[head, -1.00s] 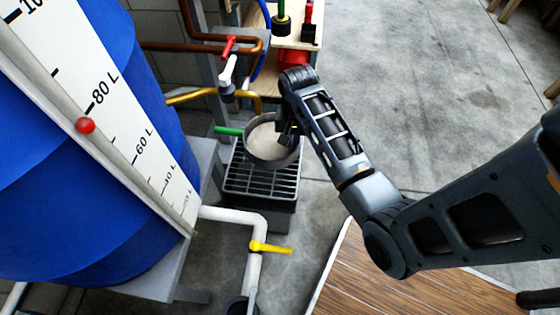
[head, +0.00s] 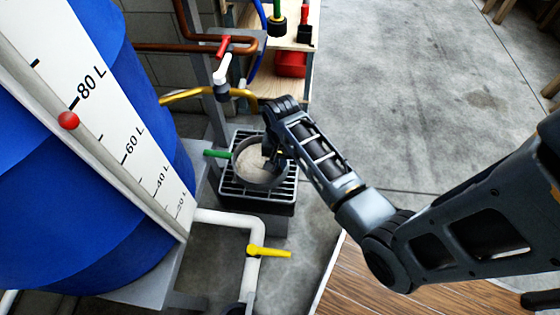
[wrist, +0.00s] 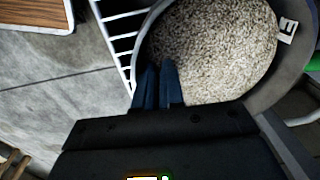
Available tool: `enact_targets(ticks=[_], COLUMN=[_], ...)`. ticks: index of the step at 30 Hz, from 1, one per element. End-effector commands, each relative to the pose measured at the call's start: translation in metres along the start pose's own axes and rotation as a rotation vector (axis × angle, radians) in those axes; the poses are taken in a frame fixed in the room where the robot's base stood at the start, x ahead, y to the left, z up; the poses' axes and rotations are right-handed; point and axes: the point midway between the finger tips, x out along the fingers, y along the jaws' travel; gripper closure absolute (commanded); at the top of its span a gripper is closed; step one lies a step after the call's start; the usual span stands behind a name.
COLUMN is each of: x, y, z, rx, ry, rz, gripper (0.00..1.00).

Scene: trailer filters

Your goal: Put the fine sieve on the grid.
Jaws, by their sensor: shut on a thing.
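A blue tank (head: 90,170) with a litre scale stands at the left. A white pipe with a yellow valve lever (head: 268,252) runs in front of the grid. Copper and yellow pipes with a red lever (head: 224,46) are behind. Concrete floor (head: 420,90) is open to the right.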

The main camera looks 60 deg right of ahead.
Motion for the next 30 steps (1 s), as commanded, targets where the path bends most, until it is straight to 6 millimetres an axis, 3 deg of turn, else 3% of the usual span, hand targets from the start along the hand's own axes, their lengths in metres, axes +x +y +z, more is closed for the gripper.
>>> enact_targets(ticks=[2,3,10,20,23,30], x=[0.001,0.002,0.002,-0.004,-0.016,-0.065], y=[0.000,0.000,0.000,0.000,-0.001,-0.001], z=[-0.001,0.000,0.000,0.000,0.000,-0.001], rx=[0.000,0.000,0.000,0.000,0.000,-0.001], ry=[0.001,0.000,0.000,0.000,0.002,0.003], rz=[-0.001,0.000,0.000,0.000,-0.001,-0.002], gripper=[1.00,0.89,0.67,0.66,0.66,0.66])
